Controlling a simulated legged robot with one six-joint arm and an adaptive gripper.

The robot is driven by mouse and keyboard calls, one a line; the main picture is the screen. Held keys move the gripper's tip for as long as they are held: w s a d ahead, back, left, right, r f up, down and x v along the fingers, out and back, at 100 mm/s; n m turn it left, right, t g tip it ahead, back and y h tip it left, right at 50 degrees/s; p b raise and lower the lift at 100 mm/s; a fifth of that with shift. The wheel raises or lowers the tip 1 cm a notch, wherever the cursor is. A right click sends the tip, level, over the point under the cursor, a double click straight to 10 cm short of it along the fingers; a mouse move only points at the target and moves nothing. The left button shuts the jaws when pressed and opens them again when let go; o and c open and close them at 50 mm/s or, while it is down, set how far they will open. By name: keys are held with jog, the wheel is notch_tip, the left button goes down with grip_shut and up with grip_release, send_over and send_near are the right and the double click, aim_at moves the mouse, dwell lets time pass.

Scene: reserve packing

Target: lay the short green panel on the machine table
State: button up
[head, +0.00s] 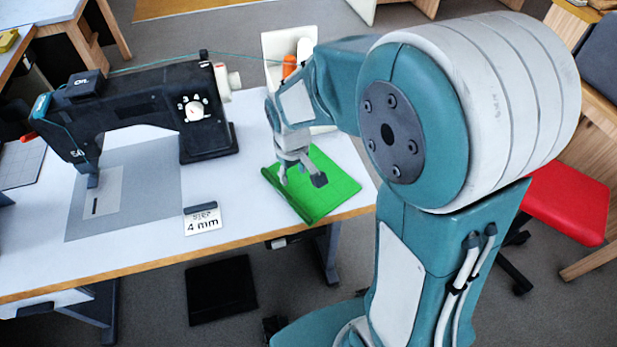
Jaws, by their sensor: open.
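The short green panel (335,181) lies on the white machine table (245,216), right of the sewing machine, near the table's front right corner. One edge of the panel looks folded or rolled. My gripper (302,182) is over the panel, pointing down, with its fingers apart and nothing seen between them. I cannot tell whether the fingertips touch the panel. Part of the panel is hidden behind my gripper.
A black sewing machine (130,108) stands at the left on a grey plate (155,195). A "4 mm" card (203,219) lies left of the panel. A white holder (275,48) with orange and white items stands behind my gripper. A red stool (568,203) is at right.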

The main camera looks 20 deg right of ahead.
jog(key=s+d+r+m+t, duration=0.2)
jog(key=s+r, duration=0.6)
jog(key=s+d+r+m+t, duration=0.2)
jog(key=s+d+r, duration=0.1)
jog(key=s+r, duration=0.5)
jog(key=shift+t, duration=0.4)
jog(key=shift+w, duration=0.1)
